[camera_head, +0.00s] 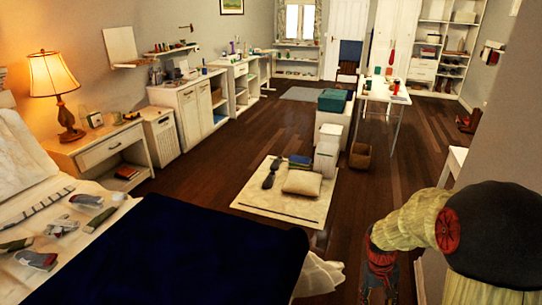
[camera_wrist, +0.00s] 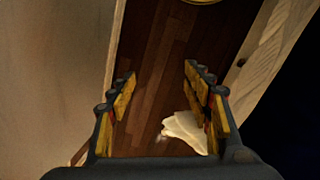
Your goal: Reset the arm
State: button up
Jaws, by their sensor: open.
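My gripper (camera_wrist: 160,82) shows in the wrist view with its two yellow-padded fingers spread apart. Nothing is between the fingers, and dark wooden floor (camera_wrist: 165,60) shows behind them. A pale cloth-like piece (camera_wrist: 186,130) lies beyond the right finger, apart from it; I cannot tell what it is. In the head view my arm (camera_head: 420,225) is bent at the lower right, and the gripper itself cannot be made out clearly there.
A bed with a dark blue blanket (camera_head: 190,250) and scattered laundry (camera_head: 95,215) is at the left. A lamp (camera_head: 55,90) stands on a nightstand (camera_head: 110,148). A pale rug (camera_head: 290,205) with a cushion (camera_head: 302,182) lies mid-floor. A wall (camera_head: 500,140) is close at the right.

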jog(key=s+a+r+t+p, duration=0.1)
jog(key=s+a+r, duration=0.3)
jog(key=r, duration=0.5)
jog(key=s+a+r+t+y+p, duration=0.1)
jog(key=s+a+r+t, duration=0.2)
jog(key=s+a+r, duration=0.2)
jog(key=s+a+r+t+y+p, duration=0.1)
jog(key=s+a+r, duration=0.3)
jog(key=s+r, duration=0.5)
notch_tip(320, 180, up, 6)
jog(key=shift+s+a+t, duration=0.2)
jog(key=shift+t, duration=0.6)
jog(key=shift+c, duration=0.8)
